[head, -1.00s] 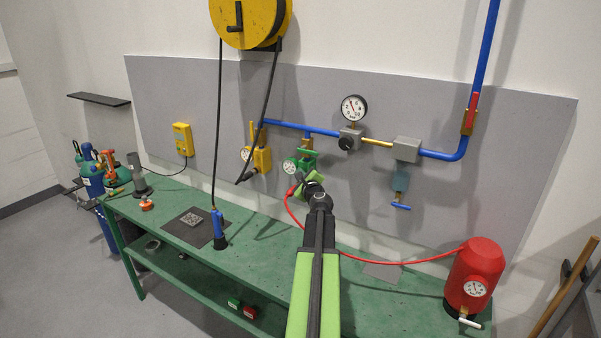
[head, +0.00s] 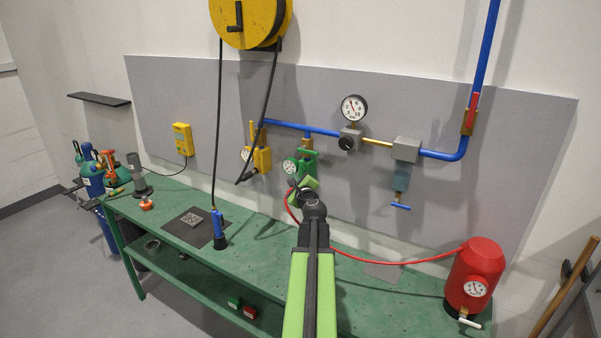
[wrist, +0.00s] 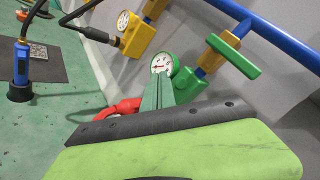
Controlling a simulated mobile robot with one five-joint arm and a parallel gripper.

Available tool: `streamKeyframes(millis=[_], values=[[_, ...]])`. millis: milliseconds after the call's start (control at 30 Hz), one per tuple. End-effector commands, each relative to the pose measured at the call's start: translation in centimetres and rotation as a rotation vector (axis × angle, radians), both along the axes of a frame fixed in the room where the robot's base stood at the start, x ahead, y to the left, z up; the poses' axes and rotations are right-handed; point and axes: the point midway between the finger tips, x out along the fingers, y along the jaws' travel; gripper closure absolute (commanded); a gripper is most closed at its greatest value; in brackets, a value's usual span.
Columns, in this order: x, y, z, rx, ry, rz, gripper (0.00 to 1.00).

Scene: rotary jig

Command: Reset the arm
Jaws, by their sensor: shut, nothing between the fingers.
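My gripper (head: 293,187) is at the end of my green and black arm, in front of the bench's back panel. It is shut and empty. In the head view it is just below a green regulator (head: 306,166) with a round gauge; whether they touch I cannot tell. The wrist view shows the light green and black side of my gripper across the bottom. Beyond it are the regulator's gauge (wrist: 162,64), its green T-handle (wrist: 232,57) and a red hose end (wrist: 122,109).
A red tank (head: 474,275) stands at the bench's right end, joined to the red hose (head: 400,262). A blue-handled tool (head: 219,230) stands beside a dark mat (head: 184,222). A yellow regulator (head: 260,158) hangs left of the green one. The green bench top (head: 270,250) is mostly clear.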

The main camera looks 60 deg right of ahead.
Motion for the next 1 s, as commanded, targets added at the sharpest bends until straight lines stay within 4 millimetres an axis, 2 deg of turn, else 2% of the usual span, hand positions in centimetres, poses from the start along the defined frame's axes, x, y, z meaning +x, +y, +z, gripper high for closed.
streamKeyframes(millis=[200, 733, 767, 867, 967, 1000], values=[[0.0, 2.3, 0.0, 0.000, 0.000, 0.001, 1.00], [0.3, 2.5, 0.0, 0.000, 0.000, 0.004, 1.00], [0.7, 2.8, -0.1, 0.001, -0.001, 0.011, 1.00], [4.2, 5.2, -0.4, 0.001, 0.000, 0.064, 1.00], [10.4, 10.2, -0.9, 0.001, 0.000, 0.161, 1.00], [13.0, 12.7, -1.1, 0.001, 0.000, 0.206, 1.00]])
